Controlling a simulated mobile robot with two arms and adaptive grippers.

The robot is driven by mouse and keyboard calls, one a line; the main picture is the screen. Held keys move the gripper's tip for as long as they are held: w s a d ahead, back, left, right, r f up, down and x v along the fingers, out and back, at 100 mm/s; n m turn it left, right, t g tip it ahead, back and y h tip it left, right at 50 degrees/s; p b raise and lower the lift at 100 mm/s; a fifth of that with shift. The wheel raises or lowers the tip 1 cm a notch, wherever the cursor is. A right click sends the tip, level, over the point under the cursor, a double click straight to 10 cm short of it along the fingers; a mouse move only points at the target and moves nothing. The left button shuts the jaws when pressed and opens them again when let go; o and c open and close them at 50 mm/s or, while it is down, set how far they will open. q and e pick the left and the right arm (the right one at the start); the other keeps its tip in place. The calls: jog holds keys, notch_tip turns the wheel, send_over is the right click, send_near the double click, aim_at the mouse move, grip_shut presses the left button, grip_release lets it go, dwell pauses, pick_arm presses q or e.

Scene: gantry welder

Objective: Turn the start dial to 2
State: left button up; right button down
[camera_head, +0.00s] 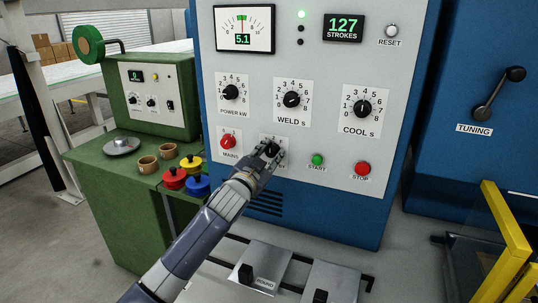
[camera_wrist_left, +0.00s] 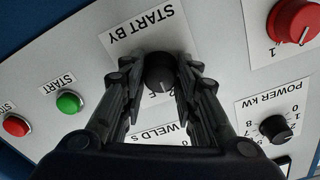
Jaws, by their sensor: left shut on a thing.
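The start dial, labelled START BY, is a small black knob (camera_wrist_left: 160,72) on a white plate in the lower row of the grey panel. My left gripper (camera_wrist_left: 158,78) has one finger on each side of the knob and is shut on it. In the head view my left gripper (camera_head: 268,152) covers most of the dial and its plate. The wrist view is upside down; a pale mark shows on the knob's side nearest the gripper, but the scale is partly hidden and the setting cannot be read. My right gripper is not in view.
The red MAINS switch (camera_head: 228,142) is left of the dial; the green START button (camera_head: 317,160) and red STOP button (camera_head: 362,168) are to its right. The POWER (camera_head: 230,92), WELD (camera_head: 292,99) and COOL (camera_head: 362,107) dials sit above. A green cabinet (camera_head: 110,200) stands at left.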

pick_arm(q)
jog(key=o, duration=1.1)
jog(key=shift+c, duration=0.2)
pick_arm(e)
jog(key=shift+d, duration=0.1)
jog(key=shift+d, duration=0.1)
pick_arm(q)
jog(key=shift+s+a+f, duration=0.1)
jog(key=shift+s+a, duration=0.1)
jog(key=shift+s, duration=0.25)
jog(key=v, duration=1.1)
